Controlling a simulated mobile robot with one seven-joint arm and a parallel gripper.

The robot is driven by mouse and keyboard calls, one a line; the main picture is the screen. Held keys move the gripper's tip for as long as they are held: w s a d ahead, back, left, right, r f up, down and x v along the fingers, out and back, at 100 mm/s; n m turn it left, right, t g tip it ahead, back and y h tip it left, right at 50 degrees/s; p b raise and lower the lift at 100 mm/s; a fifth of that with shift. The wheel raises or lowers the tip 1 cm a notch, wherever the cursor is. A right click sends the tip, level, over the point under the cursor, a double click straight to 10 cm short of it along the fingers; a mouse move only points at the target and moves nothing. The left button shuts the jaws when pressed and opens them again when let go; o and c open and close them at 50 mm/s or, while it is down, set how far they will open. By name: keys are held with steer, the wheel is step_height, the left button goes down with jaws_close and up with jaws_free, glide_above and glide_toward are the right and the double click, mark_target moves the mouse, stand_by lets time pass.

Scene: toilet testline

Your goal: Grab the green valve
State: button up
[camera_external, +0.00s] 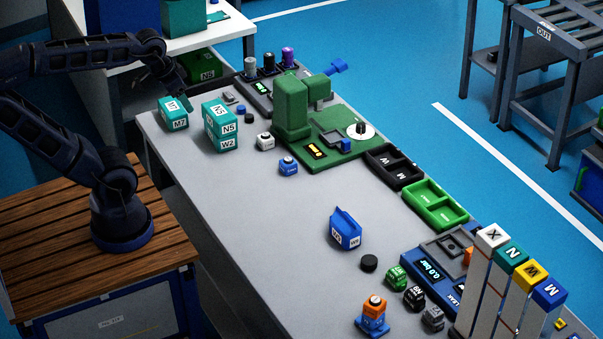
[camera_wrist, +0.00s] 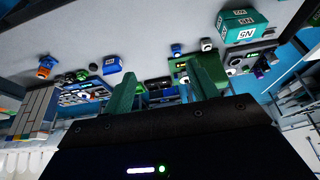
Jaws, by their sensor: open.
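A small green cube-shaped part with white marking, which appears to be the green valve (camera_external: 396,278), stands on the grey table at the front right. It sits beside black and grey cubes. In the wrist view it is small, at the left (camera_wrist: 82,75). My gripper (camera_external: 186,95) is at the far left end of the table, above the teal boxes and far from the valve. In the wrist view my gripper (camera_wrist: 168,66) has its two green fingers spread, with nothing between them.
Near the valve are a black puck (camera_external: 369,263), a black cube (camera_external: 414,297), an orange-and-blue part (camera_external: 373,315) and the blue leak tester (camera_external: 432,270). A blue block (camera_external: 345,229) stands farther back. A tall green press (camera_external: 291,108) rises mid-table. The table's near-left middle is clear.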

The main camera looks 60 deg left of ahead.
steer(key=w+d+f+m+g+h, duration=0.1)
steer(key=w+d+f+m, duration=0.3)
steer(key=w+d, duration=0.75)
steer(key=w+d+f+m+g, duration=0.1)
steer(key=w+d+m, duration=0.65)
steer(key=w, duration=0.75)
steer(key=m+g+h, duration=0.3)
steer(key=m, duration=0.4)
glide_toward(397, 271)
steer(key=shift+n, duration=0.25)
steer(key=x, duration=0.5)
steer(key=shift+s+a+f, duration=0.15)
steer(key=shift+a+f, duration=0.15)
steer(key=shift+f, duration=0.1)
steer(key=shift+h, duration=0.3)
steer(key=shift+d+x, duration=0.1)
steer(key=shift+x, duration=1.2)
steer(key=shift+d+x, duration=0.15)
steer(key=shift+x, duration=1.15)
steer(key=shift+w+r, duration=0.15)
steer(key=shift+w, duration=0.1)
steer(key=c, duration=1.1)
steer(key=shift+c, duration=0.2)
